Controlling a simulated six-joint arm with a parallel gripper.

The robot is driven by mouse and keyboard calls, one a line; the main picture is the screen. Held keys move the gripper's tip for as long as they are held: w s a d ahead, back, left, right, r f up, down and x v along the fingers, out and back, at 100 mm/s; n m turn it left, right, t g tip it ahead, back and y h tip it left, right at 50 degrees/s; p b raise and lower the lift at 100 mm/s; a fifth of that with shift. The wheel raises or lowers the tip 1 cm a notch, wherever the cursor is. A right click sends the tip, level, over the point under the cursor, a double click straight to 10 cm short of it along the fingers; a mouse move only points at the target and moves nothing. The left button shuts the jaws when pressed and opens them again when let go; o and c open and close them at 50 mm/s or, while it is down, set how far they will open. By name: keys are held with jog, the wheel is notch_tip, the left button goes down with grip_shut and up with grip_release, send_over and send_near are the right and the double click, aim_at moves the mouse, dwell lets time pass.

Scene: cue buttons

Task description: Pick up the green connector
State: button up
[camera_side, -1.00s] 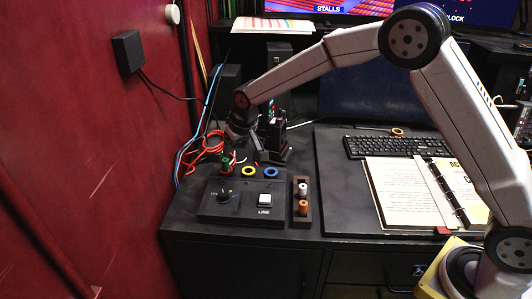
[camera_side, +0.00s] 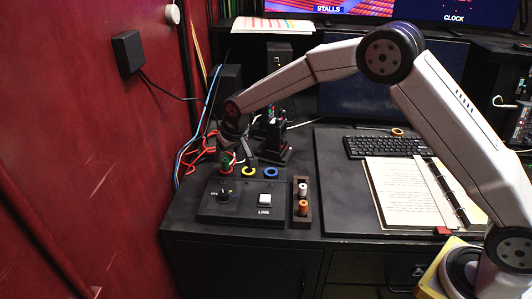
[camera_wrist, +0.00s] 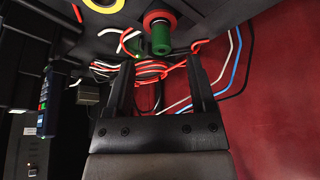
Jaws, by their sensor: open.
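My gripper (camera_wrist: 164,60) is open and empty. Its two fingers point toward the connector, which appears between and just beyond the tips. In the side view my gripper (camera_side: 238,152) is close beside the connector, on its right. I cannot tell whether they touch.
A yellow ring (camera_side: 248,171) and a blue ring (camera_side: 270,172) lie to the right. The control box (camera_side: 240,208) has a knob and a white button. A holder (camera_side: 302,222) has white and orange pieces. Red cables (camera_side: 196,152) lie behind, near the red wall.

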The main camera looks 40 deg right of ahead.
aim_at(226, 160)
jog(key=shift+f, duration=0.1)
jog(key=shift+x, duration=2.5)
jog(key=shift+a, duration=0.1)
grip_shut()
